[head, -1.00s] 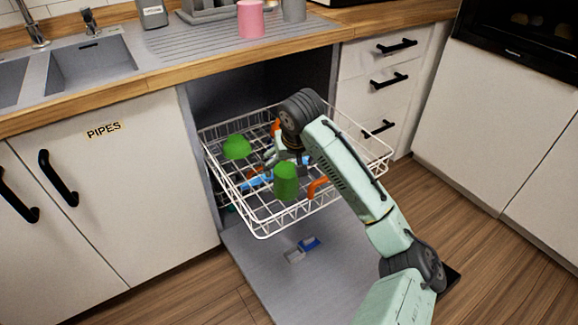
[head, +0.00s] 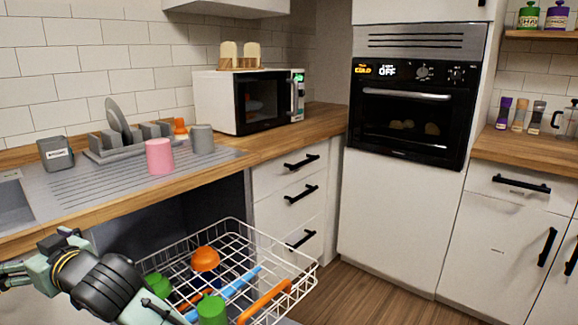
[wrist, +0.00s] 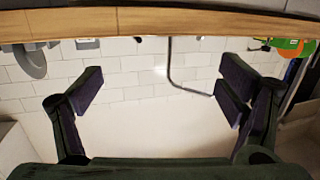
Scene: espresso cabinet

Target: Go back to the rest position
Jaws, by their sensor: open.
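My gripper (wrist: 163,88) is open in the wrist view. Its two dark fingers are spread wide, with nothing between them. In the head view my wrist and part of the gripper show at the lower left, beside the dish rack (head: 296,268) and in front of the counter. The fingertips are cut off or unclear there. The pulled-out white wire rack holds an orange cup (head: 205,259), a green cup (head: 212,309), another green item (head: 158,285) partly behind my arm, and a blue utensil (head: 238,283).
The wooden counter (head: 262,150) carries a pink cup (head: 159,156), a grey cup (head: 202,139), a plate holder (head: 128,145) and a microwave (head: 215,100). An oven (head: 412,110) stands beyond. Floor (head: 360,295) is clear right of the rack.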

